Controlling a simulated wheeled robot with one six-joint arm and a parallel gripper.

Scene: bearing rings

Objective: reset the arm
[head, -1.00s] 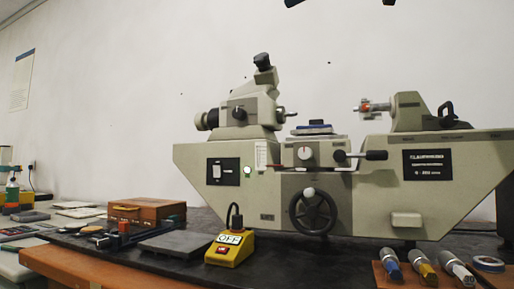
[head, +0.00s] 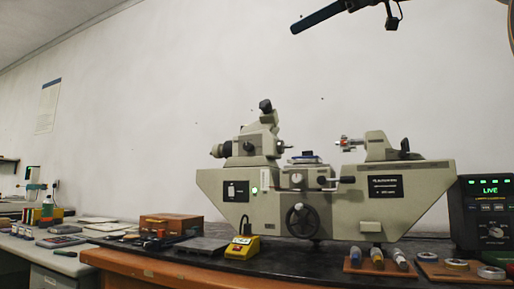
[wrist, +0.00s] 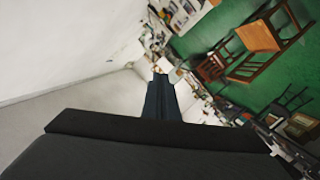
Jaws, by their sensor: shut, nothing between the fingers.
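My gripper (wrist: 160,80) points away from the wrist camera, its dark fingers together and empty. In the head view my gripper (head: 297,27) shows as a dark blue bar at the top, high against the white wall and well above the measuring machine (head: 345,205). It touches nothing. Part of my arm shows at the top right corner; the rest is out of the picture.
The black bench top holds a yellow switch box (head: 242,248), a wooden case (head: 171,223), several bearing rings (head: 456,264) on a board, and a display reading LIVE (head: 488,210). Chairs (wrist: 258,35) stand on a green floor. Air around the gripper looks clear.

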